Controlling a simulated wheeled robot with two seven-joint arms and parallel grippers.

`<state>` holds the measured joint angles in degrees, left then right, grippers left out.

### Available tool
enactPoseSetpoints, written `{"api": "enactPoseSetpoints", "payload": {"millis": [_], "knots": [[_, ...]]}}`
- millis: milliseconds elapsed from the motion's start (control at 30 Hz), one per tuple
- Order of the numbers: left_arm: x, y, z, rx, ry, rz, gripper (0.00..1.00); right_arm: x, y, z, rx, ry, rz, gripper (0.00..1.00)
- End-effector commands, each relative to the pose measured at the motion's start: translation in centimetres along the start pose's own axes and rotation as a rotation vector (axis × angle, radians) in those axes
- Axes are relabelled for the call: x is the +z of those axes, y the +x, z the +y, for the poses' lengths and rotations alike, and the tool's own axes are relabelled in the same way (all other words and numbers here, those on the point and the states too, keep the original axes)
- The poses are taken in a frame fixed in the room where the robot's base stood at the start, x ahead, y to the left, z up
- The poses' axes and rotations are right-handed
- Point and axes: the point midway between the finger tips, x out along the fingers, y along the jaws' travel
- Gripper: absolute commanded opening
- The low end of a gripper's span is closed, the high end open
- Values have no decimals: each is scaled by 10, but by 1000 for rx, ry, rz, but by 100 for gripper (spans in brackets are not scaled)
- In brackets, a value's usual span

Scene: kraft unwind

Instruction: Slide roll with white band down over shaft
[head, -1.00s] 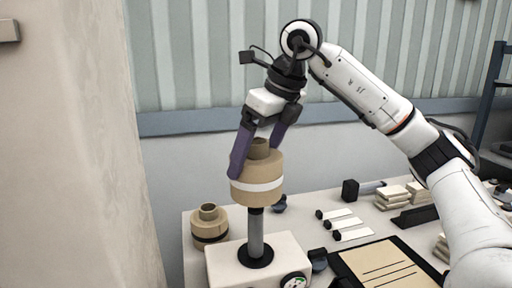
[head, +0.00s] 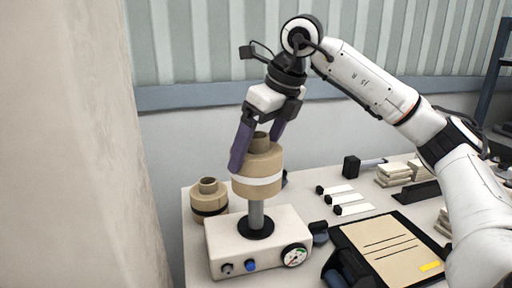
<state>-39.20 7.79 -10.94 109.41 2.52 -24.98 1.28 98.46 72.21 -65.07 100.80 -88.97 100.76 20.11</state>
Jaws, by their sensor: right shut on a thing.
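The kraft roll with the white band (head: 258,181) is upright in the head view, directly above the grey shaft (head: 256,216). The shaft's top is hidden by the roll, and its lower part shows between the roll and the black collar on the white base unit (head: 275,235). My right gripper (head: 256,146) reaches down from above and is shut on the roll with the white band, its purple fingers at the roll's upper part. My left gripper is not identifiable in view.
Another kraft roll (head: 209,197) with a dark band stands left of the shaft. A gauge (head: 294,255) sits on the base unit's front. A clipboard (head: 389,249), white labelled strips (head: 345,199) and stacked pads (head: 393,174) lie to the right.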

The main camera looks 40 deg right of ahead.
Motion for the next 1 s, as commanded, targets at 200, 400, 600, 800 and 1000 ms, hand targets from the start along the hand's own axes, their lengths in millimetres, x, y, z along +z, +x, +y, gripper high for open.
{"api": "enactPoseSetpoints", "payload": {"millis": [200,400,600,800,1000], "knots": [[12,9,-1,0,-1,-4,31,-5,13,0,0,0,-4,63],[19,16,-2,0,1,-8,31,-10,24,0,-1,0,-4,63],[23,22,-1,2,4,-5,31,-14,35,0,-1,0,-3,63],[27,28,1,6,7,-3,31,-19,45,0,0,0,-3,63],[25,32,5,13,10,7,31,-23,56,0,0,0,-3,63]]}}
